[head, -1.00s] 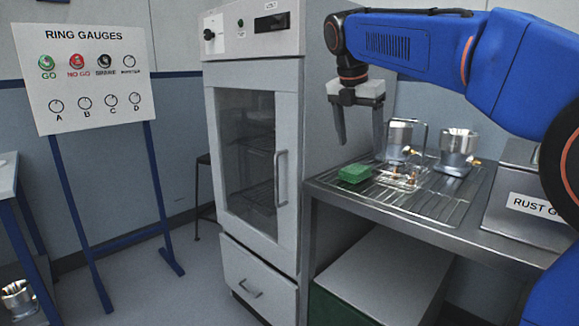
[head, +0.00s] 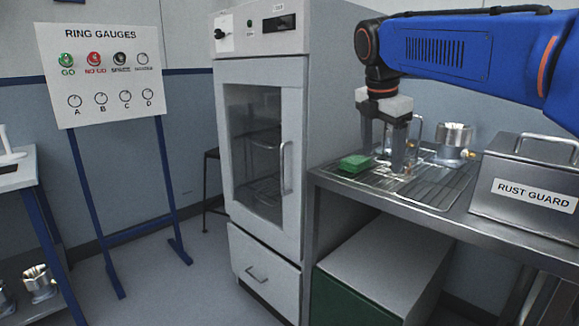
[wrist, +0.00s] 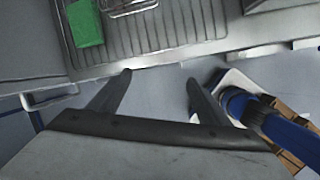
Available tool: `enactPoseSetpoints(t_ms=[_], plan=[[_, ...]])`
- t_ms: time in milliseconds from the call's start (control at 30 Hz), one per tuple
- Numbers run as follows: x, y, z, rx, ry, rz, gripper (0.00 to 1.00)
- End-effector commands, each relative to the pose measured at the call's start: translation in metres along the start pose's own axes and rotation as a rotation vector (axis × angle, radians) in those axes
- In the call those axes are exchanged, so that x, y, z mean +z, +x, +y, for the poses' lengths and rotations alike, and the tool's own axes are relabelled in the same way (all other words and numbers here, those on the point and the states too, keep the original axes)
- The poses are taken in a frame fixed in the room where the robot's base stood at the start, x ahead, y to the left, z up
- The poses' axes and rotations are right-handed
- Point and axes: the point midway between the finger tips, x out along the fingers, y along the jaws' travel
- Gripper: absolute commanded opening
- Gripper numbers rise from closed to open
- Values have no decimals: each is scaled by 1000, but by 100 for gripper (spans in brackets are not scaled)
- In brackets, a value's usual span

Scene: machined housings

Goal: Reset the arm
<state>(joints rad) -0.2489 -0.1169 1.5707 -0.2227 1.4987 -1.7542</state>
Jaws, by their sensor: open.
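My gripper (head: 383,152) hangs from the blue arm with its fingers pointing down. In the head view it appears in front of the metal rack on the steel bench. In the wrist view the two fingers (wrist: 158,85) are apart with nothing between them, over the floor beyond the bench edge. The gap between the fingers is empty.
A green block (head: 355,163) lies on the wire rack (head: 430,190). A bin marked RUST GUARD (head: 530,185) is at the right. A tall glass-doored cabinet (head: 262,150) stands left of the bench. A gauge board (head: 105,75) stands further left.

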Motion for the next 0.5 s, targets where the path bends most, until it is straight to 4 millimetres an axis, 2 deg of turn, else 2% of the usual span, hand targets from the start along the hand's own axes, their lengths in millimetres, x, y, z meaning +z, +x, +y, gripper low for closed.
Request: enactPoseSetpoints(t_ms=[167, 267, 500], plan=[[-4, 14, -43, 23, 229, 19, 71], [-10, 29, -76, 39, 415, 38, 71], [-31, 71, -154, 68, 885, 94, 71]])
